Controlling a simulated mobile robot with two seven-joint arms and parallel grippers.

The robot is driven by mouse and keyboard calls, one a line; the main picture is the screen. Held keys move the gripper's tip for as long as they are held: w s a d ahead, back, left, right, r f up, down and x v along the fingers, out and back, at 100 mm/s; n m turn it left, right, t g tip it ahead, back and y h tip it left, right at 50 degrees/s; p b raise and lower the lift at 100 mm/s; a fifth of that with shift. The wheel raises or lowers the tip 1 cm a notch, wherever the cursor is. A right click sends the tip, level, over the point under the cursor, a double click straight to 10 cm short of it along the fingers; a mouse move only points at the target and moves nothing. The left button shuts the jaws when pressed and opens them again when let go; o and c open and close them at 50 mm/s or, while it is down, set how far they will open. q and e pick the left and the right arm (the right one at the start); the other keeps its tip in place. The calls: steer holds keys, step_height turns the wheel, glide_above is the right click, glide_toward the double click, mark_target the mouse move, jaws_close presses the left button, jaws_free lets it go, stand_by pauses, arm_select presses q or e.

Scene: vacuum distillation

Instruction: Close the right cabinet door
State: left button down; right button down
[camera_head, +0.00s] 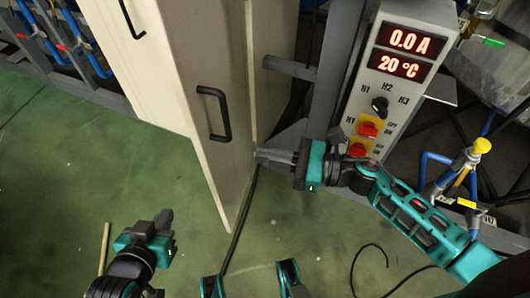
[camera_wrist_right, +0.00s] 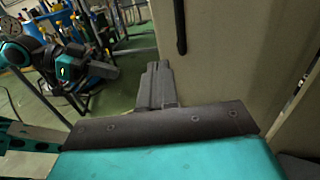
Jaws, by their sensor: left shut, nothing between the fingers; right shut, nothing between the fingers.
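The right cabinet door (camera_head: 192,75) is a tall cream panel with a black handle (camera_head: 213,112). It stands at an angle to the neighbouring cream door (camera_head: 120,60). In the right wrist view, the door (camera_wrist_right: 225,60) fills the right side, with its handle (camera_wrist_right: 180,25) at the top. My right gripper (camera_head: 262,156) is shut and empty, its tips close beside the door's right edge, below handle height. I cannot tell whether they touch. In the right wrist view, my right gripper (camera_wrist_right: 156,68) points toward the door's lower part. My left gripper (camera_head: 168,218) is shut and empty over the floor.
A control box (camera_head: 400,75) showing 0.0 A and 20 °C, with red knobs, stands right of the cabinet above my right arm. A grey metal frame (camera_head: 335,75) stands between them. Cables lie on the green floor (camera_head: 60,190). The floor left of the cabinet is mostly clear.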

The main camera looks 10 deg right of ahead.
mark_target(203, 144)
steer(key=x, duration=1.1)
steer(key=shift+a, duration=0.1)
